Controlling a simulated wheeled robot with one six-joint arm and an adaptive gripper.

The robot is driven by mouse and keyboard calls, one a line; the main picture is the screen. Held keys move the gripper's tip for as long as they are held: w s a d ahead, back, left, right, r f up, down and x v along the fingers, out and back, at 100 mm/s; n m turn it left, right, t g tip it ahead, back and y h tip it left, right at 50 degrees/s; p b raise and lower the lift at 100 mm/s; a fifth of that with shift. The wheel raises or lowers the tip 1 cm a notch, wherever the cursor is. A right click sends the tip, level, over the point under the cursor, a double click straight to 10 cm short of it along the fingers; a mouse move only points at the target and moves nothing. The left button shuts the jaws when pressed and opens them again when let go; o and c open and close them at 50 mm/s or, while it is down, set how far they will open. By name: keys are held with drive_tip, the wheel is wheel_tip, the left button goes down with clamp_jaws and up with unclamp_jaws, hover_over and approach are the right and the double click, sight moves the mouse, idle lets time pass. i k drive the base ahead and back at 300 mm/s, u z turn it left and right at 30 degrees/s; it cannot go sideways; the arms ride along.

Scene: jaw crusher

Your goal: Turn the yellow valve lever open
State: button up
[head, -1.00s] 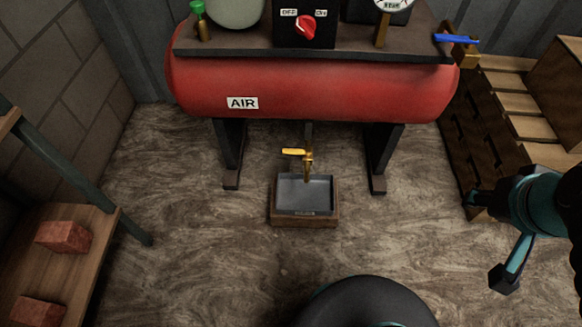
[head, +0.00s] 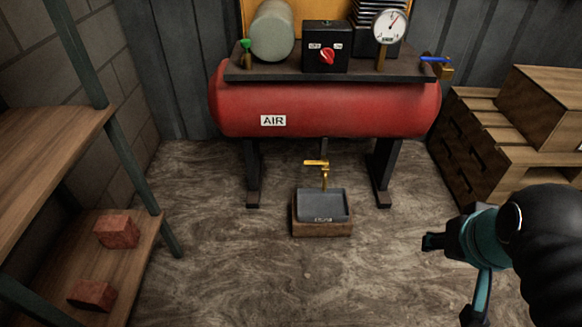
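The yellow valve lever (head: 315,163) sits on top of a small brass drain valve (head: 325,180) under the red air tank (head: 330,108). The lever lies roughly level and points left, across the valve's upright outlet. A grey drip tray (head: 322,204) in a brown wooden frame stands on the floor below it. My gripper (head: 453,274) is at the lower right, well apart from the valve. Its two fingers are spread and nothing shows between them.
A wooden shelf with red bricks (head: 117,231) stands at the left. Wooden crates (head: 490,150) stand at the right. The tank's dark legs (head: 380,172) flank the valve. A blue-handled valve (head: 435,60) is at the tank's right end. The floor before the tray is clear.

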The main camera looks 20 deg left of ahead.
sight(325, 162)
drive_tip(key=u, duration=1.05)
drive_tip(key=i, duration=1)
